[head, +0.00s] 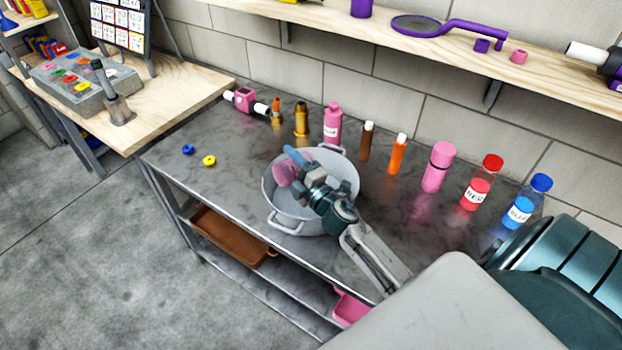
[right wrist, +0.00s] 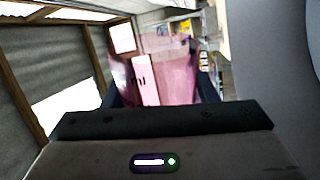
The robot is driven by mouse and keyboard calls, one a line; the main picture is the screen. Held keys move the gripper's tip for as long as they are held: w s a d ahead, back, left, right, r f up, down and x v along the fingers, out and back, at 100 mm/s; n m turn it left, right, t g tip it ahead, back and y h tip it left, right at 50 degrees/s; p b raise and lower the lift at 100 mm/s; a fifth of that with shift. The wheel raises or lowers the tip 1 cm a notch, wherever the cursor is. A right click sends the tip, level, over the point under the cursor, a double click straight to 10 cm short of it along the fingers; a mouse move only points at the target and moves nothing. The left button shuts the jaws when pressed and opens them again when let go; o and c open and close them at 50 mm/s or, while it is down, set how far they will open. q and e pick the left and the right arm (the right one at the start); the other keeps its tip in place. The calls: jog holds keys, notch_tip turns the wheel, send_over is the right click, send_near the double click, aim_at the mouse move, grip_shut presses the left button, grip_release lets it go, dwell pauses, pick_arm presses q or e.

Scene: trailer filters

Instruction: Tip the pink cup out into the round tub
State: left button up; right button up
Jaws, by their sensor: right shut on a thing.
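The pink cup (head: 285,174) is in my right gripper (head: 296,168), over the left part of the round tub. It looks tipped over, with its mouth hard to make out. The right wrist view shows the see-through pink cup (right wrist: 165,78) between two dark fingers, which are shut on it. The round tub (head: 279,221) is a grey-white pan with two handles on the metal bench. My right arm and gripper hide part of its inside, and I cannot tell what is in it. My left gripper is not in view.
Along the back of the metal bench (head: 220,150) stand several bottles, including a pink bottle (head: 332,124), a red-capped bottle (head: 481,182) and a blue-capped bottle (head: 527,201). A blue ring (head: 188,149) and a yellow ring (head: 209,160) lie left of the tub. A wooden shelf (head: 400,32) hangs above.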

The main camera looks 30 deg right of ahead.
jog(key=shift+w+d+r+m+h+p, duration=0.1)
jog(key=shift+d+r+m+h+p, duration=0.15)
jog(key=shift+m, duration=0.6)
jog(key=shift+d+r+m+h+p, duration=0.1)
jog(key=shift+d+r+m, duration=0.15)
jog(key=shift+m, duration=0.6)
dwell(0.5)
jog(key=shift+w+d+r+m+h, duration=0.15)
jog(key=shift+d+m, duration=0.15)
jog(key=shift+m, duration=0.35)
jog(key=shift+s+d+m+h, duration=0.15)
jog(key=shift+d+m, duration=0.1)
jog(key=shift+m, duration=0.45)
jog(key=shift+w+d+r+m+h, duration=0.15)
jog(key=shift+d+m, duration=0.15)
jog(key=shift+m, duration=0.35)
dwell(0.8)
jog(key=shift+f, duration=0.1)
dwell(0.7)
